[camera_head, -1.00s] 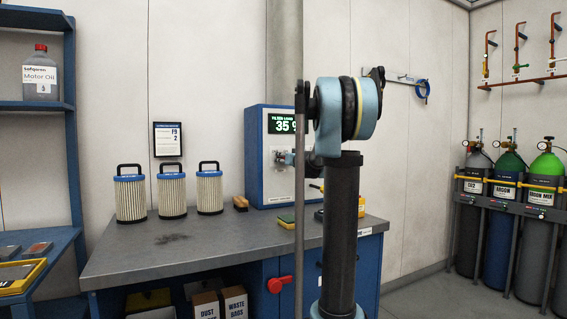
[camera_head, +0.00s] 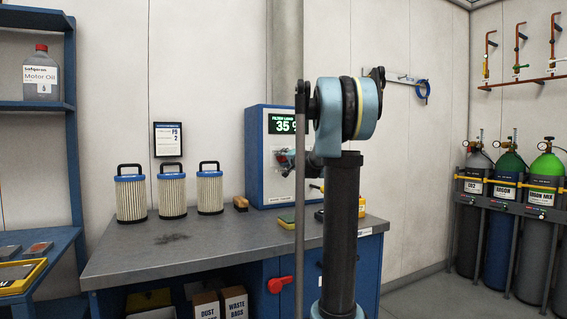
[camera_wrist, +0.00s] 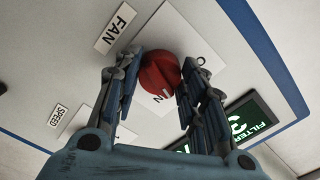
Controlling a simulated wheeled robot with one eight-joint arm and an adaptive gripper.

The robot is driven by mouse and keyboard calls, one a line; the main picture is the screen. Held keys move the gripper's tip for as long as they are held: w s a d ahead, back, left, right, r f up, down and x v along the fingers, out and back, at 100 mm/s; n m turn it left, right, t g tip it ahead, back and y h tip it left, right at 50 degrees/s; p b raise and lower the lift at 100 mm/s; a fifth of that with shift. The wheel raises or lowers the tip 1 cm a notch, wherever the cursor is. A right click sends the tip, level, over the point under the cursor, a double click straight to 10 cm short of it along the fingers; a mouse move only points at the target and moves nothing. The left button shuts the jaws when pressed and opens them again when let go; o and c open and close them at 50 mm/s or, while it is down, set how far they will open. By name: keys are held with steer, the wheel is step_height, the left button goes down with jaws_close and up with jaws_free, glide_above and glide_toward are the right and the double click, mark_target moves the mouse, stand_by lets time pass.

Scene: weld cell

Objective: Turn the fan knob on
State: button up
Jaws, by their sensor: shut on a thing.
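The red fan knob (camera_wrist: 160,72) sits on a white plate beside the FAN label (camera_wrist: 115,28) in the wrist view. The letter N shows on the plate at the knob's edge; the rest of that word is hidden. My gripper (camera_wrist: 168,64) is shut on the knob, one finger on each side of it. The knob is on the face of a blue and white filter unit (camera_head: 256,160), which stands on the bench in the head view. There my arm hides much of the unit's right side.
The unit's green display (camera_head: 282,124) reads 35, with a partly hidden sign after it. A SPEED label (camera_wrist: 58,115) is on the same panel. Several filter cartridges (camera_head: 208,190) stand on the bench (camera_head: 180,255) to the left. Gas cylinders (camera_head: 503,225) stand at the right.

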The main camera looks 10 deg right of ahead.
steer(key=m, duration=0.5)
steer(key=shift+d+m, duration=0.2)
steer(key=shift+m, duration=0.1)
stand_by(0.4)
steer(key=o, duration=1.1)
steer(key=v, duration=1.1)
steer(key=shift+s+d, duration=0.1)
steer(key=shift+s, duration=0.25)
steer(key=shift+s+f, duration=0.1)
